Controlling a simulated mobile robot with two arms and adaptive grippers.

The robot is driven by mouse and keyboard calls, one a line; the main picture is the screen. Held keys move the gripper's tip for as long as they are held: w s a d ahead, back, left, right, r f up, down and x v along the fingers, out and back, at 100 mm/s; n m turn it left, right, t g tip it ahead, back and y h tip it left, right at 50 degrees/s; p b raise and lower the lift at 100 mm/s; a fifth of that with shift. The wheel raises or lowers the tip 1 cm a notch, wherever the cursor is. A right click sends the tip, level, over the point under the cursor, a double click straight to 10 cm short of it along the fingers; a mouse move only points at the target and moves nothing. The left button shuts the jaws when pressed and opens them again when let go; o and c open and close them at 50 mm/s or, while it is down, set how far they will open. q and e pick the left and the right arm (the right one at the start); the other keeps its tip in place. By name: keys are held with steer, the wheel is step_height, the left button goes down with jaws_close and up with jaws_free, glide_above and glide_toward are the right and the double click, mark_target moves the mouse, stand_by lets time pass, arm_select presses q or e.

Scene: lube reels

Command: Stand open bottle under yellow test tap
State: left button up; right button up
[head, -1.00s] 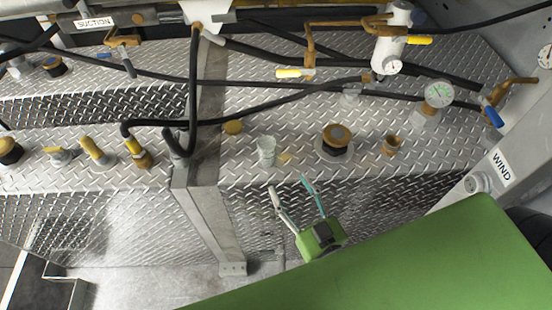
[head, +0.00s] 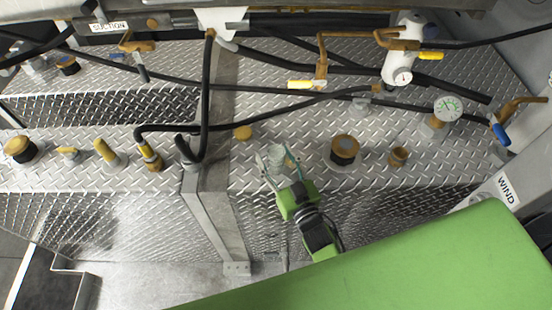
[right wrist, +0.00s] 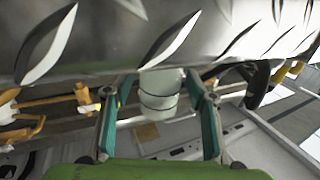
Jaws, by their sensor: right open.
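A small pale, translucent bottle (head: 277,155) stands upright on the diamond-plate deck, left of a black fitting with a brown cap. My right gripper (head: 276,163) is open, with one finger on each side of the bottle. In the right wrist view the bottle (right wrist: 160,94) appears between the two teal-edged fingers (right wrist: 160,112), with gaps on both sides. A tap with a yellow lever (head: 300,84) on a brown pipe is above and to the right of the bottle. Another yellow lever (head: 430,54) is on the white assembly farther right. My left gripper is not in view.
Black hoses (head: 300,97) cross the deck behind the bottle. The capped fitting (head: 345,150), a brown port (head: 398,156) and a gauge (head: 448,108) stand to the right. A steel post (head: 215,190) and yellow disc (head: 243,132) are left.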

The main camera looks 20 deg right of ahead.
mark_target(276, 153)
steer(key=c, duration=1.1)
steer(key=shift+c, duration=0.3)
steer(key=shift+r, duration=0.5)
steer(key=shift+s+a+r, duration=0.1)
steer(key=shift+s+r, duration=0.1)
steer(key=shift+r, duration=1.05)
steer(key=s+a+r+b, duration=0.2)
steer(key=s+a+r, duration=0.2)
steer(key=s+r, duration=0.7)
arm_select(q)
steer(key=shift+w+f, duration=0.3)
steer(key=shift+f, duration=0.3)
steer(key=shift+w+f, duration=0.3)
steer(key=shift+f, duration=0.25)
arm_select(e)
steer(key=s+d+m+h, duration=0.1)
steer(key=s+d, duration=0.2)
steer(key=d, duration=0.5)
steer(key=shift+d+h, duration=0.2)
steer(key=shift+h, duration=0.2)
